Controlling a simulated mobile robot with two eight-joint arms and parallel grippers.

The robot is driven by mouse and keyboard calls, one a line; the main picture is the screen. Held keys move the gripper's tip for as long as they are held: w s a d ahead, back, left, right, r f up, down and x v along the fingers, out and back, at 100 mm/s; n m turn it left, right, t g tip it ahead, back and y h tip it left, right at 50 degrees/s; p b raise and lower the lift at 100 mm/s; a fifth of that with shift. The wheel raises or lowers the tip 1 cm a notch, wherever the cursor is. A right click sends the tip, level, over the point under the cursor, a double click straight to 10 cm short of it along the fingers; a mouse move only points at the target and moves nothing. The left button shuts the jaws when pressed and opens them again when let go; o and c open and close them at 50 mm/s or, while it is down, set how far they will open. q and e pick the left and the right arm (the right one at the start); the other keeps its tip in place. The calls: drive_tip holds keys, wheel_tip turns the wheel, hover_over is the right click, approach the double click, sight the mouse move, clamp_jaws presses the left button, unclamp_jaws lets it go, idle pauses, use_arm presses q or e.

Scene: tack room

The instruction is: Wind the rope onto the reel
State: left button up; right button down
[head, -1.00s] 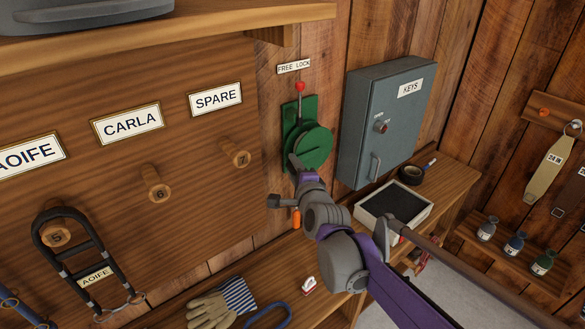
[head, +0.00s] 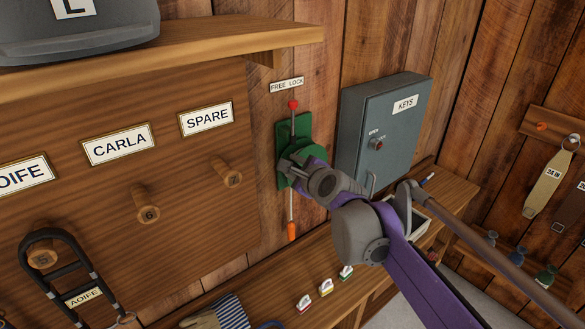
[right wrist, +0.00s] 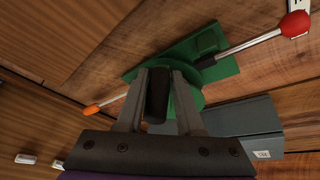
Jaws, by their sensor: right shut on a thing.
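The green reel (head: 318,150) is mounted on the plank wall, under a FREE LOCK label (head: 287,86). A red-knobbed lever (head: 293,105) points up from it. A pale rope or cord with an orange end (head: 291,231) hangs below it; the orange end also shows in the right wrist view (right wrist: 91,110). My right gripper (head: 288,168) is at the reel's lower front. In the right wrist view its fingers are shut on a dark crank knob (right wrist: 157,94) in front of the green disc (right wrist: 185,105). My arm hides part of the reel. My left gripper is out of view.
A grey KEYS cabinet (head: 378,125) stands close right of the reel. Wooden pegs (head: 146,205) and a shelf (head: 200,40) are to the left. The bench below holds small tags (head: 326,287), striped gloves (head: 228,312) and a tray (head: 420,222) partly behind my arm.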

drive_tip(key=shift+f, duration=0.15)
drive_tip(key=c, duration=0.6)
unclamp_jaws()
drive_tip(key=shift+d, duration=0.1)
drive_tip(key=shift+s, duration=0.1)
drive_tip(key=v, duration=1)
drive_tip(key=shift+s+r, duration=0.25)
drive_tip(key=shift+d, duration=0.1)
